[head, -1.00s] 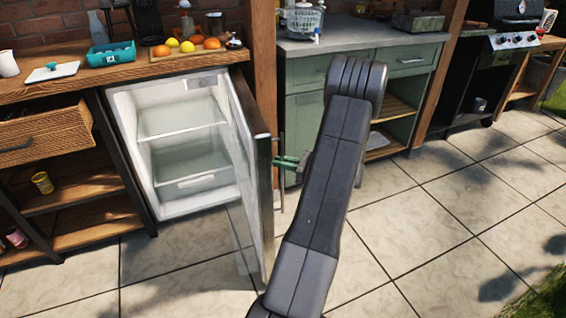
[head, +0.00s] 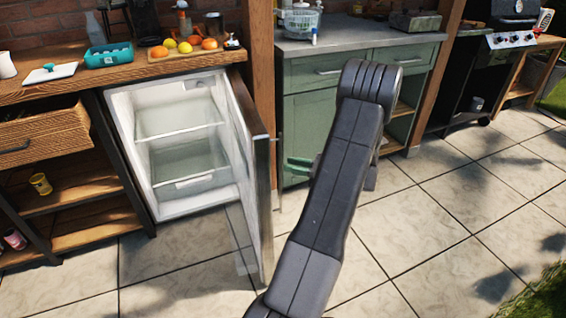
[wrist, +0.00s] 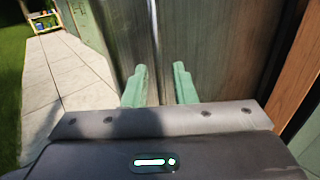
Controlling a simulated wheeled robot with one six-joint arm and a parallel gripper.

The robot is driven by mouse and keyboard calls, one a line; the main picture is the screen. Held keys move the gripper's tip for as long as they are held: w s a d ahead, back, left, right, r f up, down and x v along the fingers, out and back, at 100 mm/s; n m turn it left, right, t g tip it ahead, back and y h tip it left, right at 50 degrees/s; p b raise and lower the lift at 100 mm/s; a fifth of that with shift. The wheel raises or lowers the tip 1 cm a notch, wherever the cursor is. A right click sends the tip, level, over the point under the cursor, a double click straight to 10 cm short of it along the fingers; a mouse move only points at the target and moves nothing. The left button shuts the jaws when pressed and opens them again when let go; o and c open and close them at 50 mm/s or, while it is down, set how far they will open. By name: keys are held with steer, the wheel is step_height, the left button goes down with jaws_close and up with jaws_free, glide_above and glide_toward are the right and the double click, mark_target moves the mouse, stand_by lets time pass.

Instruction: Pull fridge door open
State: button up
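The fridge (head: 168,135) stands under the wooden counter. Its door (head: 262,190) is swung wide open toward the front, hinged on the right. The upright door handle (head: 279,175) is on the door's right-hand face. My gripper (head: 299,164) is just right of the handle, apart from it, partly hidden behind my arm. In the wrist view, the two green fingers of my gripper (wrist: 159,84) are spread with nothing between them. The handle (wrist: 155,45) shows ahead, in line with the gap, in front of the door's outer face.
A green cabinet (head: 310,125) stands behind my gripper on the right. A drawer unit (head: 45,140) with open shelves is left of the fridge. The tiled floor (head: 430,240) in front and to the right is clear.

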mark_target(280, 163)
steer(key=v, duration=0.9)
steer(key=shift+p, duration=0.4)
steer(key=b+x, duration=0.1)
steer(key=x, duration=1.2)
steer(key=shift+w+a+b, duration=0.1)
steer(key=shift+a+b, duration=0.2)
steer(key=shift+a, duration=0.05)
